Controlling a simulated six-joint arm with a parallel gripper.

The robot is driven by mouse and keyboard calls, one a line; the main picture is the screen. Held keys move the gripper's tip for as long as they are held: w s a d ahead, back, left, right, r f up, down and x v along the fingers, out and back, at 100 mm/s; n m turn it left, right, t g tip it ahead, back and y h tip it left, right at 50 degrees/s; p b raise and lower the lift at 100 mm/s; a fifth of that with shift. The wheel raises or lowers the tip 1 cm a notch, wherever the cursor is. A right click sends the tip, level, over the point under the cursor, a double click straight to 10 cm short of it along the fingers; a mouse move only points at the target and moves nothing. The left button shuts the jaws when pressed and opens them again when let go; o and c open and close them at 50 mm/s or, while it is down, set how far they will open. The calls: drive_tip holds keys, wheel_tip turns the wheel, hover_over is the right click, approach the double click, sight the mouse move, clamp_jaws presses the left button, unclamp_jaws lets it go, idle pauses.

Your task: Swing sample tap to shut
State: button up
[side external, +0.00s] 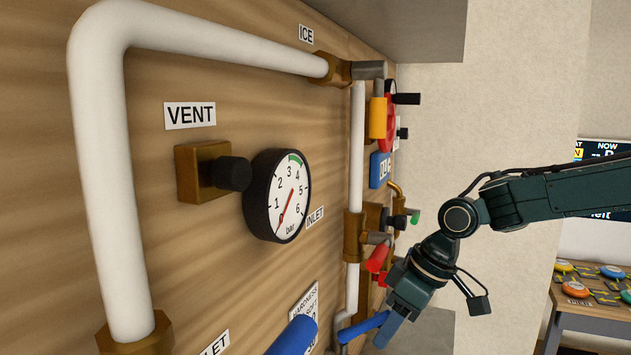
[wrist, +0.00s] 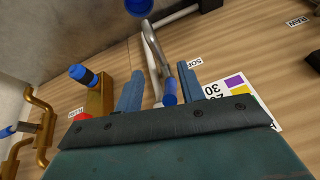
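A steel lever with a blue end (wrist: 169,91) is between my gripper's fingers in the wrist view, close to the right one. No tag reading "sample" is legible, so I cannot confirm that this is the sample tap. In the side view a blue handle (side external: 364,327) on a thin steel pipe is beside my gripper (side external: 387,331), low on the panel. My gripper, also in the wrist view (wrist: 160,80), is open, with a gap left of the lever. Contact with the right finger cannot be told.
A red handle (side external: 378,257) is just above my gripper. A pressure gauge (side external: 277,195), the VENT knob (side external: 234,173) and a thick white pipe (side external: 110,190) are on the wooden panel. A hardness card (wrist: 236,92) is right of the fingers. Free room is right of the panel.

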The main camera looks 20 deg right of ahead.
sight(365, 326)
drive_tip(key=shift+w+a+f, duration=0.1)
drive_tip(key=shift+w+a, duration=0.25)
drive_tip(key=shift+a, duration=0.2)
drive_tip(key=shift+w+a, duration=0.35)
drive_tip(key=shift+a, duration=0.2)
drive_tip(key=shift+a+f, duration=0.1)
drive_tip(key=shift+f, duration=0.4)
clamp_jaws()
